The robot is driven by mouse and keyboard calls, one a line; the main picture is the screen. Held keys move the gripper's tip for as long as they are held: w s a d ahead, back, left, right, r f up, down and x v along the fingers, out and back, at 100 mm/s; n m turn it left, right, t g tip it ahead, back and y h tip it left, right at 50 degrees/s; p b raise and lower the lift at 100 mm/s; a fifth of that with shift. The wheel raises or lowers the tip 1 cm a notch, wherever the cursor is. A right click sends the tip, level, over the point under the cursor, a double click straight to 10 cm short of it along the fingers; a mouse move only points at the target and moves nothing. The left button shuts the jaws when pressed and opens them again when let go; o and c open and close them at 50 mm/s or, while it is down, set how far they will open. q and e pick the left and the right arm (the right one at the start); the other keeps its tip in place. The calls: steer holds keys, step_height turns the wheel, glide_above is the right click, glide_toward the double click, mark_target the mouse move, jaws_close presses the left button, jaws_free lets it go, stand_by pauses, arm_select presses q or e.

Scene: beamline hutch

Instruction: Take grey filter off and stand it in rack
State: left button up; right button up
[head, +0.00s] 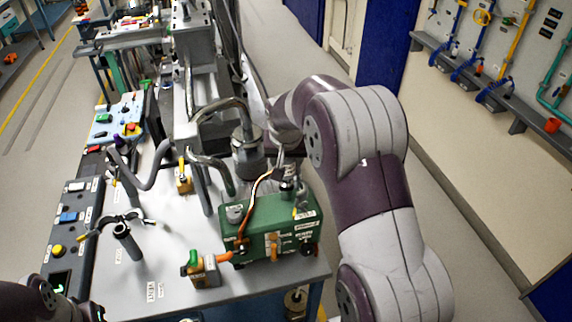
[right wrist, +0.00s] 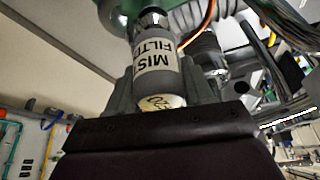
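The grey filter (right wrist: 157,68) is a small cylinder with a white "MIST FILTER" label and a pale yellow end. In the right wrist view, one end meets a metal neck beside the green pump body (right wrist: 112,18). In the head view, the green pump (head: 275,228) stands at the table's near right corner. My right gripper (right wrist: 160,88) has its grey fingers close against both sides of the filter, seemingly shut on it; it is small and partly hidden above the pump in the head view. My left gripper is out of view. I cannot make out the rack.
A dark three-armed stand (head: 127,240) rises from the grey table (head: 185,232). Curved metal hoses (head: 222,108) and an orange-brown cable (head: 256,190) run close to the pump. Floor is free to the right.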

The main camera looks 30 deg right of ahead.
steer(key=shift+d, duration=0.1)
steer(key=shift+r, duration=0.2)
steer(key=r, duration=0.1)
steer(key=r+b, duration=0.2)
steer(key=shift+s+d+r, duration=0.2)
steer(key=shift+d+r, duration=0.05)
steer(key=shift+r, duration=0.15)
steer(key=s+d+r, duration=0.2)
steer(key=s+d+r+b, duration=0.1)
steer(key=s+d+r, duration=0.1)
steer(key=s+d, duration=0.1)
steer(key=s+d+r+b, duration=0.1)
steer(key=s+d+r, duration=0.1)
steer(key=d, duration=0.1)
steer(key=shift+s+r, duration=0.3)
steer(key=shift+r, duration=0.1)
